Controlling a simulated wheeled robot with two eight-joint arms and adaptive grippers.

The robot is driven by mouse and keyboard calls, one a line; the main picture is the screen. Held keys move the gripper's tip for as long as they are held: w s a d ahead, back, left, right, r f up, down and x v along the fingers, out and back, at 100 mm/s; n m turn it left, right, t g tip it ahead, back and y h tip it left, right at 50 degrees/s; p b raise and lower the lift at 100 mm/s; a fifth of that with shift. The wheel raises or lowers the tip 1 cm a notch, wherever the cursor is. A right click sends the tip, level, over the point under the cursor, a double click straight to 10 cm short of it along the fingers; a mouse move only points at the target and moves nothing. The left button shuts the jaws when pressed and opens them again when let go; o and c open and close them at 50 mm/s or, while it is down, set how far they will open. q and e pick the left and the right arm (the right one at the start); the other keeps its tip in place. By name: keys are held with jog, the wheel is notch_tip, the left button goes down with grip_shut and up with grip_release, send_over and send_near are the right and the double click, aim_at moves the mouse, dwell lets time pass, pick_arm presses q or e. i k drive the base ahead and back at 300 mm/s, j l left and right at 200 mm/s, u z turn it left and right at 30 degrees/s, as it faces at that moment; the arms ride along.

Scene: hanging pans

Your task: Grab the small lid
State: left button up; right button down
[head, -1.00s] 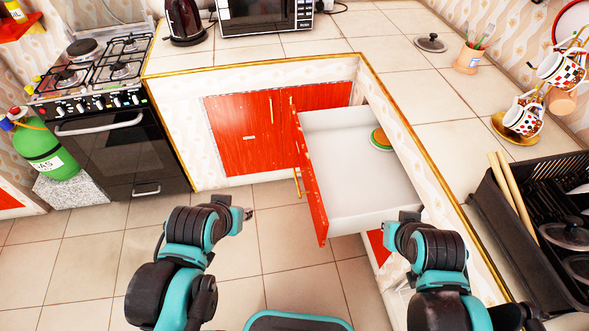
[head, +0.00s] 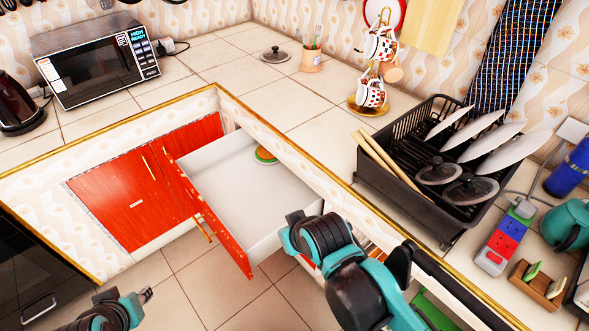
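A round dark lid with a knob (head: 276,54) lies on the tiled counter near the back wall. Two more round lids, a rear one (head: 438,171) and a front one (head: 471,190), rest in the black dish rack (head: 376,183). I cannot tell which lid is the small one. My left gripper (head: 147,295) is low at the left over the floor, far from the lids. My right gripper (head: 293,217) is by the open drawer's right edge, apart from the lids. The fingers of both are too small or hidden to judge.
An open white drawer with a red front (head: 214,228) juts out and holds a green and orange item (head: 264,155). Wooden sticks (head: 382,160) and plates (head: 500,146) stand in the rack. A mug stand (head: 370,92) and utensil cup (head: 311,61) are behind. Counter left of the rack is clear.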

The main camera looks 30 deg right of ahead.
aim_at(438, 173)
jog(key=z, duration=2.1)
